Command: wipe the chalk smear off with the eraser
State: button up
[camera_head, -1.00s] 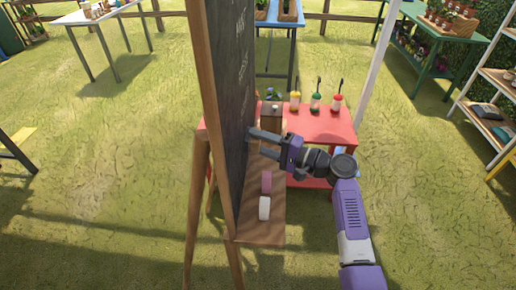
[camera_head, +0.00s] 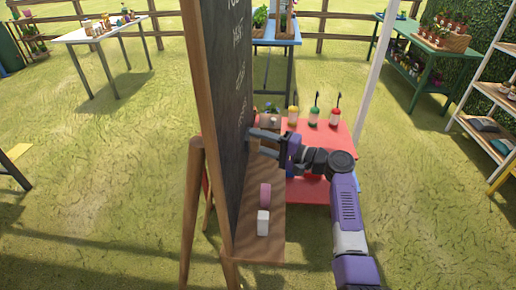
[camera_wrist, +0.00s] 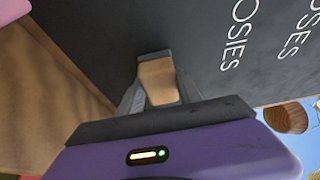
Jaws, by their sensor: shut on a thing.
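The blackboard (camera_head: 236,80) stands on a wooden easel, seen nearly edge-on in the head view, with white lettering on its face. In the wrist view the board's dark face (camera_wrist: 210,30) fills much of the picture and shows white lettering. My gripper (camera_head: 264,143) is at the board's face, above the ledge. In the wrist view my gripper (camera_wrist: 158,95) is shut on a tan block, the eraser (camera_wrist: 158,80). The eraser's far side is hidden, so I cannot tell whether it touches the board. I cannot make out a chalk smear in either view.
The wooden ledge (camera_head: 262,240) under the board holds a pink piece (camera_head: 265,194) and a white piece (camera_head: 263,222). A red table (camera_head: 335,145) with several bottles stands behind my arm. Open grass lies left of the easel.

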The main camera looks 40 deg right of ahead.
aim_at(255, 147)
jog(key=shift+w+d+b, duration=1.8)
jog(key=shift+w, duration=0.1)
jog(key=shift+s+a+r+p, duration=0.1)
jog(key=shift+s+a+p, duration=0.55)
jog(key=shift+a+p, duration=0.1)
jog(key=shift+s+a+p, duration=0.45)
jog(key=shift+s+a, duration=0.05)
jog(key=shift+s, duration=0.2)
jog(key=shift+s+a+p, duration=1.25)
jog(key=shift+s+a, duration=0.35)
jog(key=shift+a, duration=0.15)
jog(key=shift+s+a+p, duration=0.95)
jog(key=shift+s+a, duration=1.1)
jog(key=shift+s, duration=0.05)
jog(key=s+d, duration=0.4)
jog(key=shift+s+d, duration=0.15)
